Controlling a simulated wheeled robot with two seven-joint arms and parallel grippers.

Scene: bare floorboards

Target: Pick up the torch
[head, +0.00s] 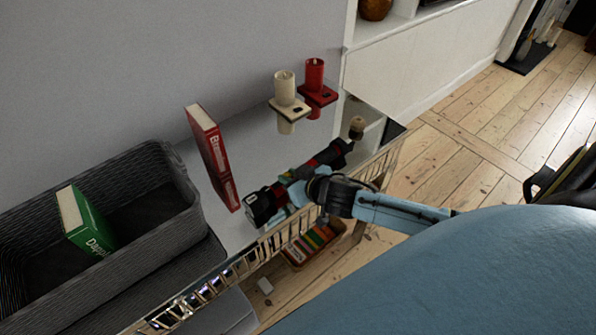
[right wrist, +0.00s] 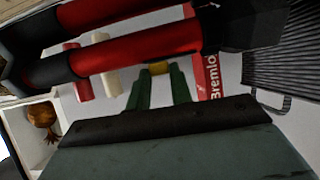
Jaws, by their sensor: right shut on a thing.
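The torch (head: 326,157), red with black ends, lies at a slant over the white shelf top, beside the gold railing. In the right wrist view the red and black torch (right wrist: 140,47) crosses the top of the picture, with a second red and black bar above it, perhaps a reflection. My right gripper (head: 294,194) is shut on the torch near its black lower-left end. Its greenish fingers (right wrist: 160,78) show in the wrist view; their exact contact is hidden. I cannot tell whether the torch is clear of the surface. My left gripper is not in view.
A red book (head: 212,150) stands left of the torch. A cream candle (head: 284,86) and a red candle (head: 315,75) are behind it. A grey basket (head: 165,225) holds a green book (head: 85,222). The gold railing (head: 225,275) runs along the front.

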